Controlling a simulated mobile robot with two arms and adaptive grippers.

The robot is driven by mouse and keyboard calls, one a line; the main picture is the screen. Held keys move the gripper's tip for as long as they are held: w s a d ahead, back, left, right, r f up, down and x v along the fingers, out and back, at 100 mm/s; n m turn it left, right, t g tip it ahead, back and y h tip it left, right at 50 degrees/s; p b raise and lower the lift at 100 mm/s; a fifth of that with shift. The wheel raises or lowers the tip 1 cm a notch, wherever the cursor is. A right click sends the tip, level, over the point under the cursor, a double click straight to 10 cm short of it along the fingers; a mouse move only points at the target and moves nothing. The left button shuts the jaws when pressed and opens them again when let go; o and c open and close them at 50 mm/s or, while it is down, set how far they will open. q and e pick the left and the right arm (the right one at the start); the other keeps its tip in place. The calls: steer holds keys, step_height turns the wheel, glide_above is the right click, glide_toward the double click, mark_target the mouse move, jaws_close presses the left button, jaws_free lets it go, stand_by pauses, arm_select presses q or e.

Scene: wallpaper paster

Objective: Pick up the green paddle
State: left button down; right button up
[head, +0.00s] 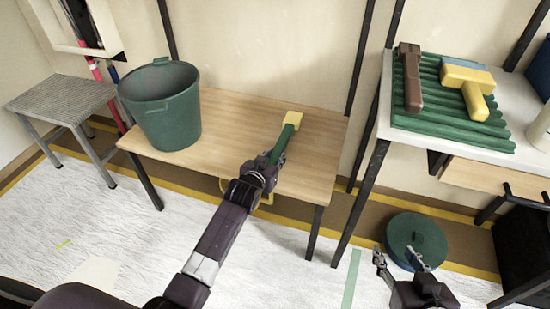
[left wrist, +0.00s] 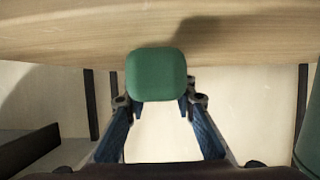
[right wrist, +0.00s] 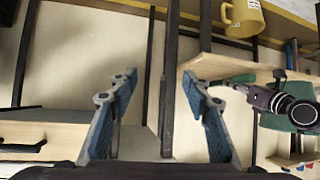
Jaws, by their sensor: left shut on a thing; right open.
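The green paddle (head: 285,143) has a green handle and a pale yellow block at its far end. It is at the right part of the wooden table (head: 225,120). My left gripper (head: 264,168) is shut on the near end of its handle. In the left wrist view the rounded green handle end (left wrist: 157,72) sits between the fingers, with the wooden surface behind it. I cannot tell whether the paddle touches the table. My right gripper (head: 402,262) is open and empty, low at the right, away from the paddle; its spread fingers (right wrist: 160,88) show in the right wrist view.
A green bucket (head: 165,108) stands on the table's left part. At the right, a white-topped bench (head: 372,129) bears a green ribbed mat (head: 440,125) with brown and yellow tools. A round green container (head: 415,240) is on the floor near my right gripper. A grey stool (head: 62,98) stands left.

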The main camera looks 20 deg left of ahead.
arm_select(q)
step_height(320, 180, up, 6)
steer(key=shift+f+p, duration=0.15)
steer(key=shift+p, duration=0.8)
step_height(320, 180, up, 4)
steer(key=shift+w+r+p, duration=0.1)
steer(key=shift+p, duration=0.75)
arm_select(e)
steer(key=s+d+f+g+h+p, duration=0.1)
steer(key=s+d+f+g, duration=0.2)
steer(key=s, duration=0.4)
steer(key=s+d+f+g+h, duration=0.1)
steer(key=s+d+f+g, duration=0.15)
steer(key=s+g, duration=0.4)
arm_select(q)
step_height(320, 180, up, 8)
steer(key=p, duration=0.1)
steer(key=shift+r, duration=0.25)
arm_select(e)
steer(key=shift+t, duration=0.75)
steer(key=shift+a+f, duration=0.25)
steer(key=shift+f, duration=1)
steer(key=shift+a+f, duration=0.2)
steer(key=shift+f, duration=1)
arm_select(q)
steer(key=c, duration=2.2)
jaws_free()
jaws_close()
